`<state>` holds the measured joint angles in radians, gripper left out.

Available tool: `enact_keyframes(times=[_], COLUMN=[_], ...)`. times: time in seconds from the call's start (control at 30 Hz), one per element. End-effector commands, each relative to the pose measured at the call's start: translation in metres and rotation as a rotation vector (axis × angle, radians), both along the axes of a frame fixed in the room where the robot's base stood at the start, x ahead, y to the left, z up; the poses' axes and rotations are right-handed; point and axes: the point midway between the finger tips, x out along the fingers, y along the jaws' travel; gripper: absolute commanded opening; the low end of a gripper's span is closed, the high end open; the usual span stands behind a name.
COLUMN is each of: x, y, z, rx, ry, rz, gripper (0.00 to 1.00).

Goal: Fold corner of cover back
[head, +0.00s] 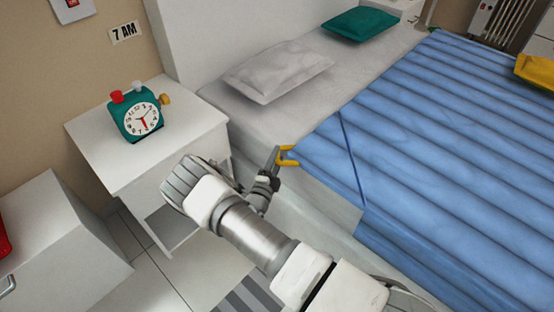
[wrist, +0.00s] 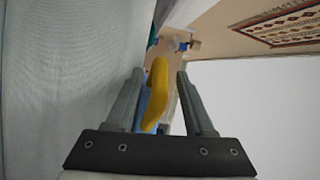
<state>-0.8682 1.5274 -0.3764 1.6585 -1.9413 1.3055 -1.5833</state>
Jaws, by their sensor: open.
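The blue ribbed cover (head: 430,120) lies over the bed. A dark blue line (head: 350,155) runs slantwise across its near left corner. A yellow handle (head: 288,161) sits at that corner, at the bed's edge. My gripper (head: 276,156) is at the handle, beside the mattress. In the wrist view the yellow handle (wrist: 157,90) stands between the two open fingers, with a gap to the right finger. Whether the left finger touches it I cannot tell. The corner lies flat.
A white pillow (head: 275,70) and a green pillow (head: 358,24) lie at the head of the bed. A white nightstand (head: 100,145) with a green alarm clock (head: 139,117) stands to the left. A yellow item (head: 537,70) lies at the cover's far right.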

Motion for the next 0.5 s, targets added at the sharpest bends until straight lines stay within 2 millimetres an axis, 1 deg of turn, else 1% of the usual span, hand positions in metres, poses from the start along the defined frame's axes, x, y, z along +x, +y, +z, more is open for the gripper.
enact_keyframes(times=[0.3, 0.37, 0.5], x=[0.0030, 0.0030, 0.0028], y=[-0.0009, -0.0009, -0.0009], z=[0.0006, 0.0006, 0.0005], rx=[0.000, 0.000, 0.000], ry=[0.000, 0.000, 0.000], rz=[0.001, 0.001, 0.000], gripper=[0.53, 0.44, 0.19])
